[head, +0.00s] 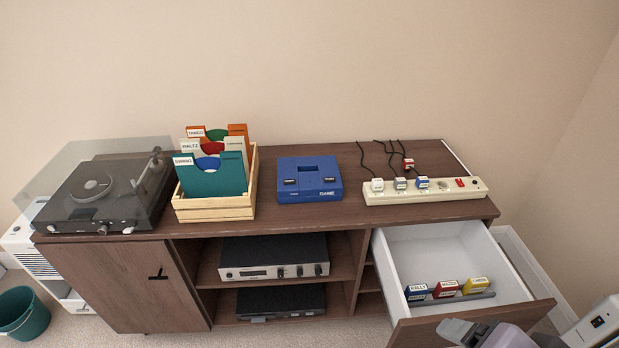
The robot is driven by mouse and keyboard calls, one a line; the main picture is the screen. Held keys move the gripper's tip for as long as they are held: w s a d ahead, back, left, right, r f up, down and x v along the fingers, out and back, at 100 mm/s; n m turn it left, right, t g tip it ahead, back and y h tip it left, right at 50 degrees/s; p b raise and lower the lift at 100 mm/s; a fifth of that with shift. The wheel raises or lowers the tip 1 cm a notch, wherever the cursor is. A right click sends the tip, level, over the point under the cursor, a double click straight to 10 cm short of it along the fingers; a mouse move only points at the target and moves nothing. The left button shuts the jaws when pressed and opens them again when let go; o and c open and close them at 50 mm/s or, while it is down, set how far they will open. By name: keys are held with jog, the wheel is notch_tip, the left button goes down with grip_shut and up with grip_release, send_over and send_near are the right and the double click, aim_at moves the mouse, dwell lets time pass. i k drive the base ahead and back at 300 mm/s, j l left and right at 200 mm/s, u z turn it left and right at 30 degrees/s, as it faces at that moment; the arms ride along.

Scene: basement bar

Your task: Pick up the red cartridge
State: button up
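The red cartridge (446,290) with a white label stands in the open drawer (409,247) at the right of the cabinet. It is between a blue cartridge (416,293) on its left and a yellow cartridge (476,286) on its right. All three are in a row along a grey strip near the drawer front. My gripper (458,329) is at the bottom edge of the head view, overlapping the drawer's front panel in the picture, apart from the cartridges. Only part of it shows, so I cannot tell whether its fingers are open.
A blue console (309,180) and a power strip (425,197) with plugs sit on the cabinet top. A crate (215,210) of record sleeves and a turntable (95,197) stand to the left. The drawer's rear is empty; its front panel (400,335) sticks out.

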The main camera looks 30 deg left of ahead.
aim_at(443, 289)
jog(key=i+j+z, duration=0.4)
jog(key=j+z, duration=0.15)
jog(key=j, duration=0.15)
jog(key=i+j+z, duration=0.25)
jog(key=j, duration=0.15)
jog(key=k, duration=0.1)
